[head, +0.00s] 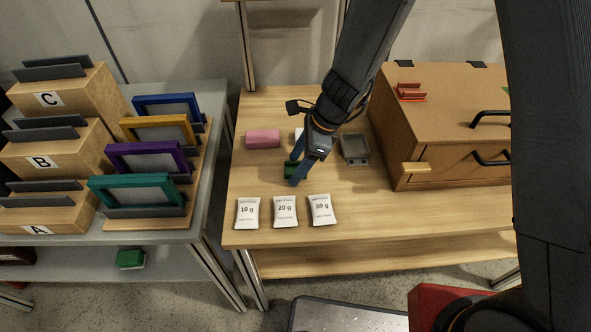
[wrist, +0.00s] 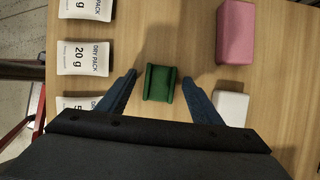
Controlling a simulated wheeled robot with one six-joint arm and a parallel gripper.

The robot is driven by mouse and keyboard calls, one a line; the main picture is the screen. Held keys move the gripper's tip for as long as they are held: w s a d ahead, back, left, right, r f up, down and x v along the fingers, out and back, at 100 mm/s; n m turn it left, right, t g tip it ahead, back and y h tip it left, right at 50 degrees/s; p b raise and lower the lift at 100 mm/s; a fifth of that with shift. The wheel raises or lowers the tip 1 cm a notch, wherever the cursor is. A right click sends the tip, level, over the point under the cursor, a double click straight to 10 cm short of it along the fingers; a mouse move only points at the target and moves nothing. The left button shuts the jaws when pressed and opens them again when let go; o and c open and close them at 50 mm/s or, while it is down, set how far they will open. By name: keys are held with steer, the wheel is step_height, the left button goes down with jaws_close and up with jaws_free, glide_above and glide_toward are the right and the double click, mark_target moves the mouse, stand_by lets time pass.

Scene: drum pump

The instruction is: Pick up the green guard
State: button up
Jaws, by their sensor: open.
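The green guard (wrist: 160,84) is a small dark green block with raised edges on the wooden table. In the wrist view it lies between the two blue fingers of my gripper (wrist: 160,79), with a gap on each side. In the head view the guard (head: 289,169) is partly hidden behind the fingers of my gripper (head: 294,172), which point down at it. My gripper is open and empty. How far the fingertips are above the table is hard to tell.
White dry packs (head: 285,212) lie along the front. A pink block (head: 263,139) and a white block (wrist: 232,108) lie close behind. A grey tray (head: 354,149) and a wooden cabinet (head: 440,125) stand to the right. A rack of colored frames (head: 146,157) stands on the left table.

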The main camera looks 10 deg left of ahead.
steer(key=c, duration=1.1)
steer(key=shift+r, duration=0.1)
